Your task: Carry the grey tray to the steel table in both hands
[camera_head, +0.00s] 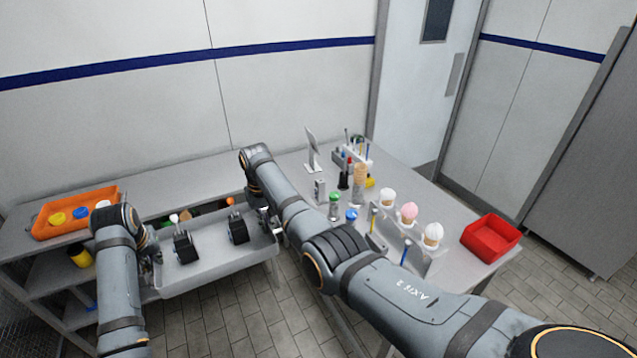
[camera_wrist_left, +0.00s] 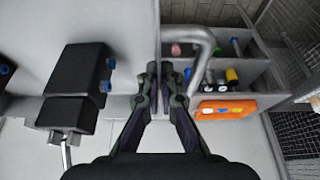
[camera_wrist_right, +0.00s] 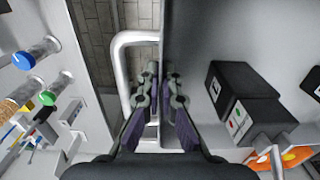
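The grey tray (camera_head: 222,262) is in front of the shelf unit, with floor visible below its front edge; it looks level. Two black blocks (camera_head: 185,247) (camera_head: 238,230) stand in it. My left gripper (camera_head: 155,258) is at the tray's left end, its fingers (camera_wrist_left: 160,85) close together at the wall beside a bent tube handle (camera_wrist_left: 207,42). My right gripper (camera_head: 268,222) is at the right end, its fingers (camera_wrist_right: 161,85) closed at the wall beside the other handle (camera_wrist_right: 123,70). The exact finger contact is partly hidden. The steel table (camera_head: 398,178) stands to the right.
The table holds a rack of cones (camera_head: 408,240), a red bin (camera_head: 490,238), bottles and a small stand (camera_head: 312,150). The shelf unit at left carries an orange tray (camera_head: 50,226). Tiled floor (camera_head: 235,325) is open in front. The table's near left surface is partly hidden by my right arm.

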